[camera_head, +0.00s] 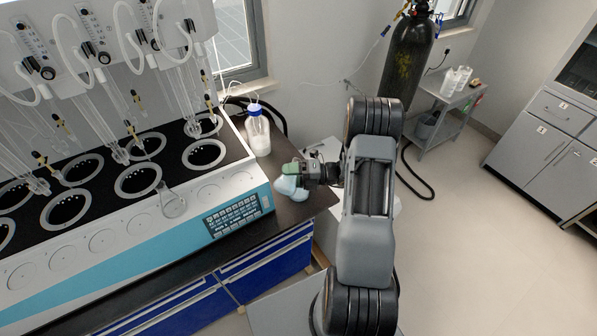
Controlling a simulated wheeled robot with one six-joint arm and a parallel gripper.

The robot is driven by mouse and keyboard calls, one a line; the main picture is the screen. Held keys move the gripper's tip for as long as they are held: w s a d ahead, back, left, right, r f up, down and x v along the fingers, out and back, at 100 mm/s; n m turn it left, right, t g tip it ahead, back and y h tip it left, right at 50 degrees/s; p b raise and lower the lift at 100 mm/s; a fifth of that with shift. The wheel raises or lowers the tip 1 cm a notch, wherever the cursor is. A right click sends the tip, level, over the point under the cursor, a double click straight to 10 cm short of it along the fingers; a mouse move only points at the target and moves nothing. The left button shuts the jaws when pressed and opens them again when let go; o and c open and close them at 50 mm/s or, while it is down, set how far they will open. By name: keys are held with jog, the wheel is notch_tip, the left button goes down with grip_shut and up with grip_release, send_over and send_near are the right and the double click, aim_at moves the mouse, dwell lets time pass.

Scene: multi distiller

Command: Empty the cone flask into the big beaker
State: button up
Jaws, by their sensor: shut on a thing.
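My gripper (302,176) is over the right end of the bench, at the corner of the distiller. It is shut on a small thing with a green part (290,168). Pale blue, rounded glass-like surfaces (287,187) show just below the green part. I cannot tell whether green and blue belong to one vessel or two, or which is the cone flask or big beaker. The view is too small to show any liquid flowing. A clear, cone-shaped glass vessel (172,204) stands on the distiller's front ledge, to the left.
The long distiller (150,235) with several round heating wells and hanging glass tubes fills the left. A white bottle with a blue cap (258,132) stands behind the gripper. The dark bench top (312,205) ends just right of it. A gas cylinder (408,60) stands behind; open floor lies right.

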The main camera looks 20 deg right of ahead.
jog(key=shift+f+m+p, duration=0.15)
jog(key=shift+m+p, duration=0.15)
jog(key=shift+m, duration=0.2)
dwell(0.4)
jog(key=shift+w+d+r+m+t+y+p, duration=0.15)
jog(key=shift+r+m+y+p, duration=0.25)
jog(key=shift+m+p, duration=0.4)
jog(key=shift+w+d+r+m+t+y+p, duration=0.15)
jog(key=shift+r+m+y+p, duration=0.2)
jog(key=shift+m+p, duration=0.4)
dwell(2.2)
jog(key=f+n+b, duration=0.1)
jog(key=b, duration=0.1)
jog(key=f+n+h+b, duration=0.1)
jog(key=n+b, duration=0.1)
jog(key=shift+s+a+f+b, duration=0.2)
jog(key=shift+f+b, duration=0.1)
jog(key=shift+f, duration=0.05)
jog(key=shift+a+r+n, duration=0.1)
jog(key=shift+r+n, duration=0.35)
jog(key=shift+r, duration=0.1)
jog(key=shift+s+r+p, duration=0.1)
jog(key=shift+p, duration=0.3)
jog(key=shift+h, duration=0.25)
jog(key=shift+b, duration=0.3)
